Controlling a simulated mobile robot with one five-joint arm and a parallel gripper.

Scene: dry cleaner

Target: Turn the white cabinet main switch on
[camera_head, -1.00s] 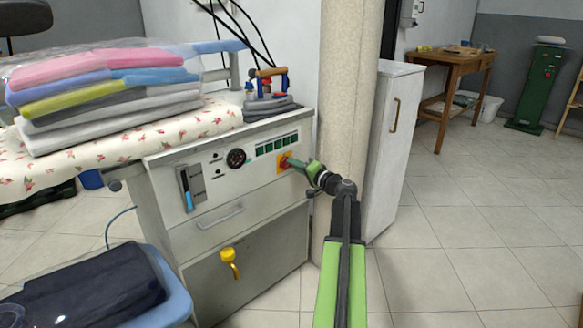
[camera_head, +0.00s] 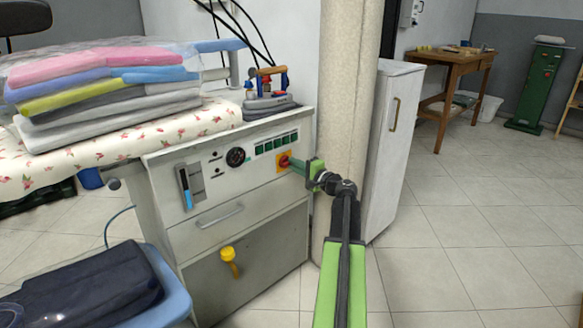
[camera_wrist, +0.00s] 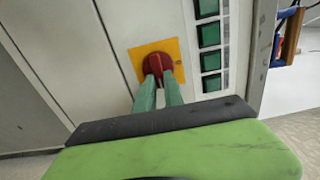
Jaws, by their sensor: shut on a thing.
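The main switch is a red rotary knob (camera_wrist: 157,65) on a yellow square plate (camera_wrist: 143,56), seen close in the wrist view. It is on the front panel of the white cabinet (camera_head: 222,215). In the head view the yellow plate (camera_head: 281,167) shows at the panel's right end. My gripper (camera_wrist: 158,80) reaches in from the right in the head view. Its two green fingers are shut on the red knob, one on each side. The fingers hide part of the knob's lower half. In the wrist view the knob's ridge stands about upright in the picture.
Green rectangular buttons (camera_wrist: 208,35) line the panel beside the switch. A gauge (camera_head: 235,157) and a blue level strip (camera_head: 187,187) are further left. An iron (camera_head: 265,95) stands on top. A beige column (camera_head: 345,120) is close behind my arm.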

